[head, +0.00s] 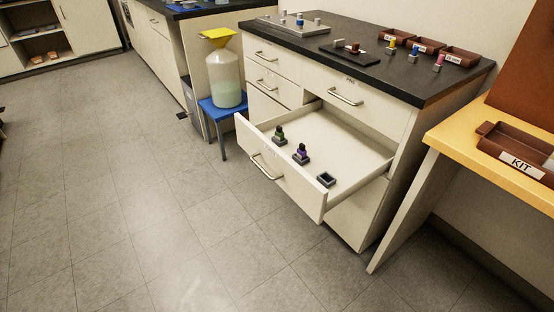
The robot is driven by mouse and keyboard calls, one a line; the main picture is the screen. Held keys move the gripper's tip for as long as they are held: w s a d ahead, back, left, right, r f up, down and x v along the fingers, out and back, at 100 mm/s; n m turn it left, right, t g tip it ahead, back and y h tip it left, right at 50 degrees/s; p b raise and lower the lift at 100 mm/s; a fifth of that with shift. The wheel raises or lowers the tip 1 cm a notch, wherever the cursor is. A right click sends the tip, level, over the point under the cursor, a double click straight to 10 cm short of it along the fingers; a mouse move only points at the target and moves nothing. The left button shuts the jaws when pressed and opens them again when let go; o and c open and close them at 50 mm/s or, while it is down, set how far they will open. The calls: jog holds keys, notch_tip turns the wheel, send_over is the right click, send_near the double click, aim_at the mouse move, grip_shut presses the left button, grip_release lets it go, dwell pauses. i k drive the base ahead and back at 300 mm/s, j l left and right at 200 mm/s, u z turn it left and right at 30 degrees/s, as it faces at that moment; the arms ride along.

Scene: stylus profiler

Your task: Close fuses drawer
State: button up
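One wide drawer (355,158) of the cream cabinet with the black top stands pulled far out. No label that I can read marks it as the fuses drawer. Its front has a metal bar handle (264,168) toward the left side. Inside lie a dark green-topped piece (280,138), a dark purple-topped piece (301,156) and a small empty-looking black holder (326,180), in a row near the front. My gripper is not in view.
A blue stool (222,106) with a large bottle (225,78) and yellow funnel stands left of the cabinet. A yellow-topped table (450,140) with a KIT tray (520,163) stands at right. The grey floor before the drawer is clear.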

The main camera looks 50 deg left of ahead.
aim_at(345, 154)
jog(key=u, duration=1.9)
